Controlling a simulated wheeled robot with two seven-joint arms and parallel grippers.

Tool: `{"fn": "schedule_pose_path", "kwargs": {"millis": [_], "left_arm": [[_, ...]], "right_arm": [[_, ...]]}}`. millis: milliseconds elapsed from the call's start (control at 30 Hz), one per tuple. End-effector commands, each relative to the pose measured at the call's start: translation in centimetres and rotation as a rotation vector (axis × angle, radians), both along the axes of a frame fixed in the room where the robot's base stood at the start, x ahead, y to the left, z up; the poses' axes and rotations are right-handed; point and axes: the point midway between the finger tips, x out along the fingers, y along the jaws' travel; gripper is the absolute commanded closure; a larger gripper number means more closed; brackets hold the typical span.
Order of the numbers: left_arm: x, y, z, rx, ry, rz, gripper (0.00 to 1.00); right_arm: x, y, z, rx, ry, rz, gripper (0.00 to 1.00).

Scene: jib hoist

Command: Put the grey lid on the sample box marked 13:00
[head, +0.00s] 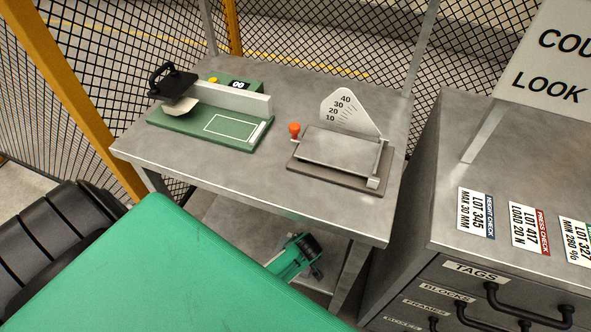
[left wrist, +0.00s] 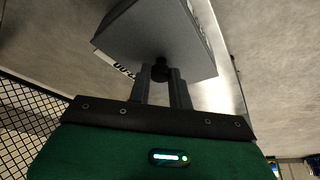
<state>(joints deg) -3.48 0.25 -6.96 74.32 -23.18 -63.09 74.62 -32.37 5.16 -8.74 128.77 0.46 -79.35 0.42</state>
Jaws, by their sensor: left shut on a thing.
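In the left wrist view, the grey lid (left wrist: 160,35) fills the top middle as a tilted grey plate with a small black knob (left wrist: 160,69). My left gripper (left wrist: 160,80) has its two fingers shut on this knob. A white label with black characters (left wrist: 124,67) shows past the lid's left edge, partly hidden; I cannot read it surely as 13:00. What lies under the lid is mostly hidden, and I cannot tell whether the lid touches it. Neither the lid nor a sample box is clear in the head view. My right gripper is in neither view.
In the head view, a metal table (head: 215,175) bears a green device with a black handle (head: 178,80) and a scale with a metal plate (head: 340,150). A drawer cabinet (head: 470,120) with labels stands at right. Mesh fencing runs behind. The table's front is bare.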

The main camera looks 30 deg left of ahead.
Motion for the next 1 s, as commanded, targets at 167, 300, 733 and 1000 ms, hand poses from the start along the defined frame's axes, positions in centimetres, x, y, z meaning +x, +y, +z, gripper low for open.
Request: {"fn": "schedule_pose_path", "kwargs": {"millis": [167,300,733,1000], "left_arm": [[0.05,-0.12,-0.15,-0.002,-0.001,0.000,1.00],[0.05,-0.10,-0.18,-0.001,-0.002,-0.001,1.00],[0.02,-0.07,-0.19,0.000,-0.001,0.000,0.54],[0.00,-0.06,-0.21,0.000,0.000,0.000,0.54]], "right_arm": [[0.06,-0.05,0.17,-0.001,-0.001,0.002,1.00],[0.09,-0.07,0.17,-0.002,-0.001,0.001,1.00],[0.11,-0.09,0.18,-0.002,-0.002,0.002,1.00],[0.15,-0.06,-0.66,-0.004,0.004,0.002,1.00]]}}
